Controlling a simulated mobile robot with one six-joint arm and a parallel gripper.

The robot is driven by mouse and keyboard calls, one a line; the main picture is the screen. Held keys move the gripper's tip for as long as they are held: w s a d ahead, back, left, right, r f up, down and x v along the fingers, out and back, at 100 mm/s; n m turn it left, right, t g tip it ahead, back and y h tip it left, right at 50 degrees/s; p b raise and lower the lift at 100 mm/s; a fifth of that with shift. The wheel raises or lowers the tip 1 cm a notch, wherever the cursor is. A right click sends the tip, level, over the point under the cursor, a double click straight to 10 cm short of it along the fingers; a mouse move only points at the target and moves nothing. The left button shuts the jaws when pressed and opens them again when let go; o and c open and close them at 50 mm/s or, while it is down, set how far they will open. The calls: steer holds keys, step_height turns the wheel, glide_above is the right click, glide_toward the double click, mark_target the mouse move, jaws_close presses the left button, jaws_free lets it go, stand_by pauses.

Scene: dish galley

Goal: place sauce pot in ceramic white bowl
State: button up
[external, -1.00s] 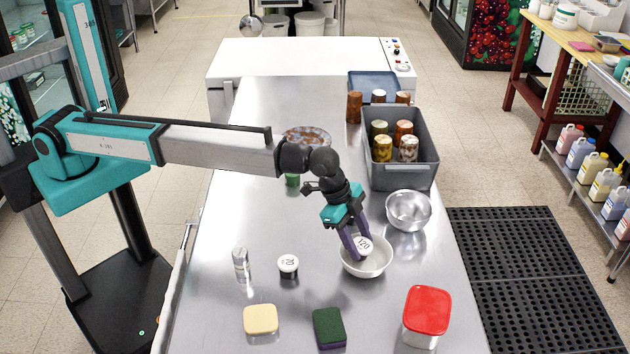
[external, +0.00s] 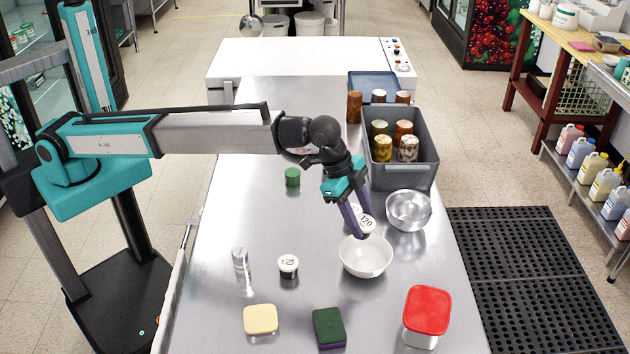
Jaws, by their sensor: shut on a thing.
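My gripper (external: 362,233) points down at the far rim of the white bowl, its purple fingers shut on a small pot with a white lid marked 120 (external: 367,222), which I take as the sauce pot. The pot looks tilted, with its lid facing the camera; the fingers hide part of it. It appears raised above the bowl's far side, not resting inside. The ceramic white bowl (external: 366,262) stands upright on the steel counter, and its visible inside is empty.
A steel bowl (external: 408,211) stands right of the white bowl, near a grey crate (external: 405,178) of jars. A black-and-white pot (external: 288,265), a shaker (external: 241,264), a yellow block (external: 260,319), a green sponge (external: 329,326) and a red-lidded tub (external: 427,312) stand nearer the camera.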

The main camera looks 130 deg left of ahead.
steer(key=shift+n, duration=0.3)
stand_by(0.4)
steer(key=shift+a+n, duration=0.1)
steer(key=shift+n, duration=0.3)
steer(key=a+n+y, duration=0.1)
steer(key=a+n, duration=0.1)
steer(key=n, duration=0.1)
steer(key=shift+s+a+r+y, duration=0.1)
steer(key=shift+s+r+y, duration=0.05)
steer(key=shift+s+y, duration=0.2)
steer(key=d+n+b, duration=0.1)
steer(key=w+d+n+y+b, duration=0.1)
steer(key=n, duration=0.1)
steer(key=w+d+n+y+b, duration=0.1)
steer(key=shift+f+g+y, duration=0.25)
steer(key=shift+f+g, duration=0.15)
steer(key=shift+w, duration=0.15)
steer(key=shift+d, duration=0.1)
